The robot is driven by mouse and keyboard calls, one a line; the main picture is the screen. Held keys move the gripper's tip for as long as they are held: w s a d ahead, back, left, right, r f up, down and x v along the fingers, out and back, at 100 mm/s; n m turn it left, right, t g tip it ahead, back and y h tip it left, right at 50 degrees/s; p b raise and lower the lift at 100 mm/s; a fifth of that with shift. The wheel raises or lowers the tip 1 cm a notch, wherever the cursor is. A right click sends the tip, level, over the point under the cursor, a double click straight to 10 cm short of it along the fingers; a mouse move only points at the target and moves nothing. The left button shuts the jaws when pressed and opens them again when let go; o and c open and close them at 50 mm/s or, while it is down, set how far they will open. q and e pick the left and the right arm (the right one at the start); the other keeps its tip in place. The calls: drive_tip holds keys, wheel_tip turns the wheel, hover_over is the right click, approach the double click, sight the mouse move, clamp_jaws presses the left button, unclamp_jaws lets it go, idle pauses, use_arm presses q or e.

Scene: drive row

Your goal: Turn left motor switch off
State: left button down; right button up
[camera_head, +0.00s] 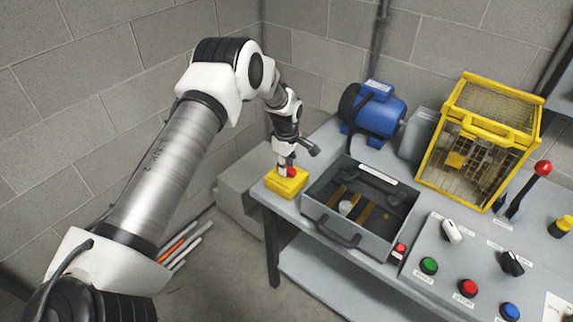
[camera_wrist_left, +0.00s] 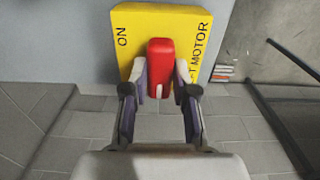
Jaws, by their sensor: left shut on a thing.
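The left motor switch is a yellow box (camera_head: 288,186) at the left end of the bench, with a red handle (camera_head: 292,172) on it. In the left wrist view the yellow box (camera_wrist_left: 200,22) shows the word ON at its left and part of the word MOTOR at its right. My left gripper (camera_head: 286,166) points down at the switch. In the left wrist view the fingers (camera_wrist_left: 160,78) are on both sides of the red handle (camera_wrist_left: 160,58), shut on it. An OFF mark cannot be seen. My right gripper is not in view.
A grey open tray (camera_head: 330,222) stands just right of the switch. A blue motor (camera_head: 376,110) is behind it, beside a yellow mesh cage (camera_head: 482,140). A sloped panel (camera_head: 445,265) with coloured buttons and knobs is at the right. A red-knobbed lever (camera_head: 543,168) rises beyond it.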

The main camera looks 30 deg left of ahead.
use_arm(q)
drive_tip(key=shift+f, duration=0.1)
idle(0.3)
drive_tip(key=c, duration=0.9)
unclamp_jaws()
wheel_tip(320, 180, up, 12)
